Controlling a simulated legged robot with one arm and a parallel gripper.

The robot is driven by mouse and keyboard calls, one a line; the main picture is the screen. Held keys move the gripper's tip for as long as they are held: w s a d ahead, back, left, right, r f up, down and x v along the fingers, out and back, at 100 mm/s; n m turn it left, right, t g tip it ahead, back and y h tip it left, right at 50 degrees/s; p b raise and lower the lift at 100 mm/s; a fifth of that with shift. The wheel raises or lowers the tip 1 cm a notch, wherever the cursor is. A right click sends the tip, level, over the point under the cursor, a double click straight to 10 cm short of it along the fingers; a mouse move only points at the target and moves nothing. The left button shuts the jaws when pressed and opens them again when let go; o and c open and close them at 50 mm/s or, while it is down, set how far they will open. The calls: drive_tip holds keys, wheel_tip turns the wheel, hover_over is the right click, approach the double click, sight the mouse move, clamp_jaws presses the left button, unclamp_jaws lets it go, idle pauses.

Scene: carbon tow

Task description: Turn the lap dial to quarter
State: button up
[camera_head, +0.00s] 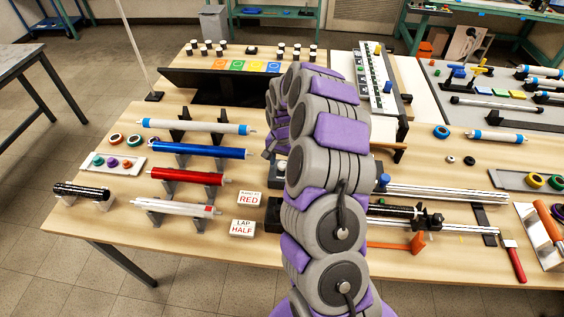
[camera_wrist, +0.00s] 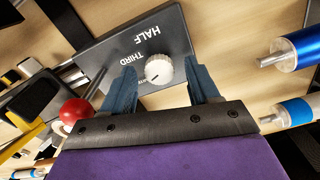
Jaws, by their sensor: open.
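The lap dial (camera_wrist: 158,69) is a white ridged knob on a dark grey panel (camera_wrist: 110,46) in the wrist view. My gripper (camera_wrist: 162,84) is open, with one blue-grey finger on each side of the knob. I cannot tell whether either finger touches it, nor which mark the dial points to. In the head view my arm hides the dial. A white card there reads LAP HALF (camera_head: 242,228).
A card reading RED (camera_head: 250,198) lies behind the LAP card. A blue roller (camera_head: 200,151) and a red roller (camera_head: 187,177) rest on stands to the left. A red ball knob (camera_wrist: 75,111) is left of my gripper. An orange lever (camera_head: 400,244) is right of my arm.

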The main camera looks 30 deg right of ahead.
drive_tip(key=shift+f, duration=0.1)
drive_tip(key=shift+c, duration=0.2)
drive_tip(key=c, duration=1)
drive_tip(key=shift+s+n+p, duration=0.1)
drive_tip(key=shift+n+p, duration=0.3)
drive_tip(key=shift+p, duration=0.1)
drive_tip(key=shift+n+p, duration=0.5)
drive_tip(key=shift+n, duration=0.1)
drive_tip(key=o, duration=1)
drive_tip(key=shift+o, duration=0.2)
